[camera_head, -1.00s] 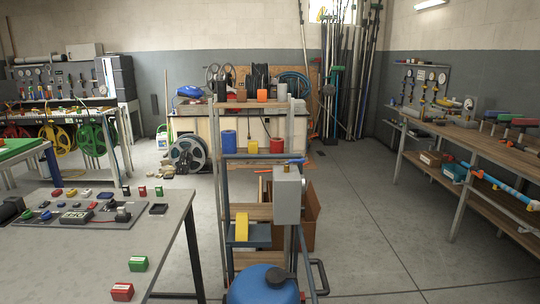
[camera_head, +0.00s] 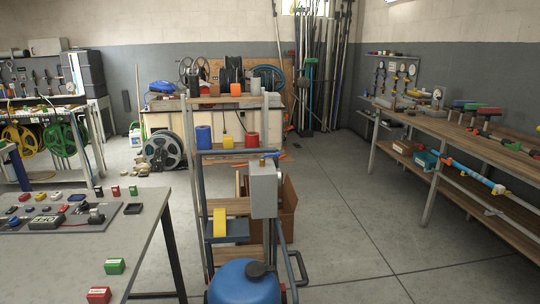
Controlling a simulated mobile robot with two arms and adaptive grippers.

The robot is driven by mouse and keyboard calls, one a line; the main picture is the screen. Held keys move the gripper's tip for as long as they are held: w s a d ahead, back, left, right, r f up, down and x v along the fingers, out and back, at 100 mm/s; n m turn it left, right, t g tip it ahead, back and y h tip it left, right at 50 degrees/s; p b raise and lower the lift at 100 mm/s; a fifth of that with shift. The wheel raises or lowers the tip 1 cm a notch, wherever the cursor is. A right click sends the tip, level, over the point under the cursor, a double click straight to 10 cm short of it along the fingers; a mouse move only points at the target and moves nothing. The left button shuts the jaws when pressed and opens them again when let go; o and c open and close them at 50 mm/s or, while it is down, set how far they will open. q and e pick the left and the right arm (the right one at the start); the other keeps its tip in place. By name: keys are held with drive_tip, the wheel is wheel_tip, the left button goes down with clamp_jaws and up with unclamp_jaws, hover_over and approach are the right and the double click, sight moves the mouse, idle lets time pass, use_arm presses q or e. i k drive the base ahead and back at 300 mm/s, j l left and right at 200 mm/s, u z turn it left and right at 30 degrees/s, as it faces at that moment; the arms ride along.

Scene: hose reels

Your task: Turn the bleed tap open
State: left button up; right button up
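I cannot single out the bleed tap at this distance. A gauge board (camera_head: 396,78) with several round white dials and small fittings hangs on the right wall, above the far end of a wooden workbench (camera_head: 460,132). Another board (camera_head: 42,82) with similar dials and fittings stands at the far left. The fittings on both are too small to tell open from shut. Neither of my grippers shows in the head view.
A trolley rack with a blue tank (camera_head: 243,284) and grey box (camera_head: 264,190) stands close in front. A grey table (camera_head: 140,217) with switches and small blocks is at the left. Open floor (camera_head: 350,215) lies between the trolley and the right workbench.

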sight(278, 154)
drive_tip(key=i+l+z, duration=0.15)
drive_tip(key=l+z, duration=0.25)
drive_tip(key=i+l+z, duration=0.15)
drive_tip(key=l+z, duration=0.3)
drive_tip(key=i+l+z, duration=0.2)
drive_tip(key=z, duration=0.2)
drive_tip(key=i+l+z, duration=0.45)
drive_tip(key=i+z, duration=0.15)
drive_tip(key=i+u, duration=0.45)
drive_tip(key=i+l+u, duration=0.2)
drive_tip(key=i+u, duration=0.25)
